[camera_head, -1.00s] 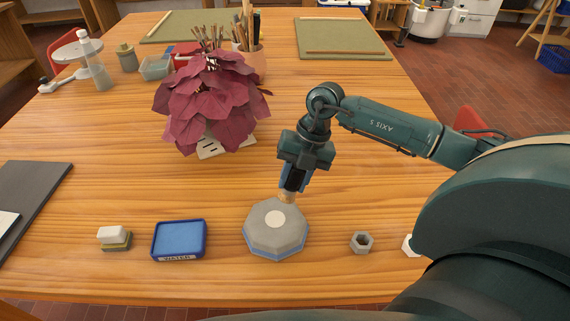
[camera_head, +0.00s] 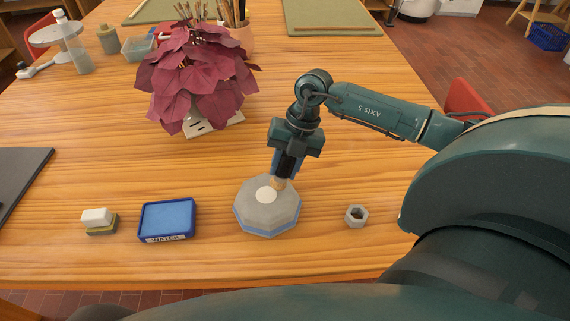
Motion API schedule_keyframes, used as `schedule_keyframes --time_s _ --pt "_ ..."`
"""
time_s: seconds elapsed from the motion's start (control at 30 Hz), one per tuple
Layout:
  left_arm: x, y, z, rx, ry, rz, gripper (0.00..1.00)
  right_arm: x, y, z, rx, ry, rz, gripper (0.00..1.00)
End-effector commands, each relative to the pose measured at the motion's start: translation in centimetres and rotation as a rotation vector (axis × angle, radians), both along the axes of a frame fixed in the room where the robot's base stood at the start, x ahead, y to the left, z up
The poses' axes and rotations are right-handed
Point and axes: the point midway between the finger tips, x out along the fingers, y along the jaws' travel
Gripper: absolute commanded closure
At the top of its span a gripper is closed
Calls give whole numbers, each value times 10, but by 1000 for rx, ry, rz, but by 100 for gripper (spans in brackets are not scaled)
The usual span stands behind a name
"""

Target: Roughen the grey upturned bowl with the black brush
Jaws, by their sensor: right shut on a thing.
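The grey upturned bowl (camera_head: 267,215) is eight-sided, with a pale round patch on top and a blue band around its lower edge. It rests on the wooden table near the front. My right gripper (camera_head: 287,165) points down over the bowl's far side and is shut on the black brush. The brush's tan bristles (camera_head: 278,184) are at the bowl's top, beside the pale patch; I cannot tell whether they press on it. The brush's handle is mostly hidden by the fingers. My left gripper is not in view.
Left of the bowl are a blue water tray (camera_head: 166,220) and a small stacked block (camera_head: 98,221). A dark red potted plant (camera_head: 196,85) stands behind. A dark slab (camera_head: 20,185) lies at the left edge.

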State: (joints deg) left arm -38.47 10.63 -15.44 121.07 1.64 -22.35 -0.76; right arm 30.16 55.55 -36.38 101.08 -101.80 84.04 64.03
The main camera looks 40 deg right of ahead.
Motion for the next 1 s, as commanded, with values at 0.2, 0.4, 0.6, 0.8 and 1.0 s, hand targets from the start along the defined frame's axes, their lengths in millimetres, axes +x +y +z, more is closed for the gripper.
schedule_keyframes --time_s 0.2,0.4,0.6,0.8,1.0 --pt "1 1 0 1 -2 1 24 0 0 0 0 0 1 92" --pt "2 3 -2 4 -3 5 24 0 0 -3 0 0 1 92" --pt "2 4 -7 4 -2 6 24 0 0 -10 -1 1 0 92" --pt "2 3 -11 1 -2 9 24 0 0 -16 0 1 0 92" --pt "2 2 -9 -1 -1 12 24 1 2 -14 1 0 1 92"
